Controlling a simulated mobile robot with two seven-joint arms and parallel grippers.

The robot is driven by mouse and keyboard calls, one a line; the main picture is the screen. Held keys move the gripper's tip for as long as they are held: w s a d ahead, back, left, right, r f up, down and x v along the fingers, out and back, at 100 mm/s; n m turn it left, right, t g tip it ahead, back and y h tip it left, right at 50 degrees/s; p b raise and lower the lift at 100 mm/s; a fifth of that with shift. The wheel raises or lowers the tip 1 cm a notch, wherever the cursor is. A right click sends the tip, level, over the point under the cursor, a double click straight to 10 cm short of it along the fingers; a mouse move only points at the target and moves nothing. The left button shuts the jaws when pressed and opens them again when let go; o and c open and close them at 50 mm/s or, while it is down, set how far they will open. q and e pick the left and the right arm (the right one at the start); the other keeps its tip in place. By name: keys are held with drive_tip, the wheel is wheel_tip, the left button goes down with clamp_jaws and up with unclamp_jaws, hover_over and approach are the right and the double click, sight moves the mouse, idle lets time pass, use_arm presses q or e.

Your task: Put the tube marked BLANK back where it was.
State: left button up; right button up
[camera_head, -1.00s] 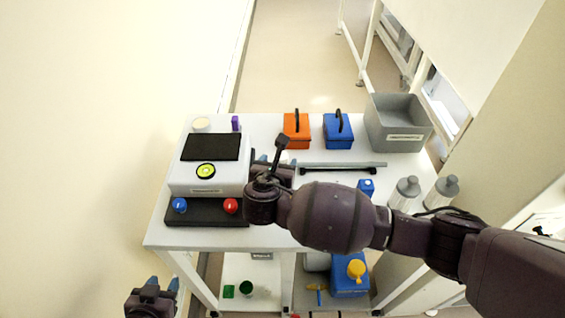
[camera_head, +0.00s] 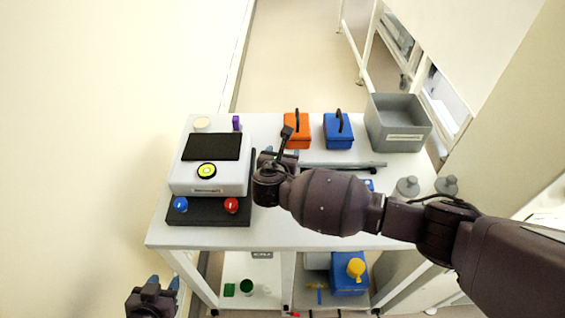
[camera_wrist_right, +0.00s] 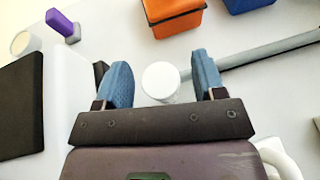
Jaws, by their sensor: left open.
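My right gripper (camera_head: 281,154) is over the middle of the white table, just right of the white machine. In the right wrist view its two blue fingers (camera_wrist_right: 163,80) stand apart. A white round-topped object (camera_wrist_right: 160,79) shows between them, with a gap on each side. I cannot tell whether this is the tube, and no BLANK marking is readable in any view. In the head view my right gripper and arm hide that spot. My left gripper (camera_head: 162,284) is open and empty, low at the left, off the table's front edge.
The white machine (camera_head: 180,181) with a black panel stands left. An orange box (camera_head: 303,131), a blue box (camera_head: 337,133) and a grey bin (camera_head: 409,137) stand at the back. A grey bar (camera_head: 345,164) lies right of the gripper. Grey-topped bottles (camera_head: 408,187) stand right.

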drive_tip(key=c, duration=1)
drive_tip(key=shift+o, duration=0.2)
drive_tip(key=shift+r, duration=0.1)
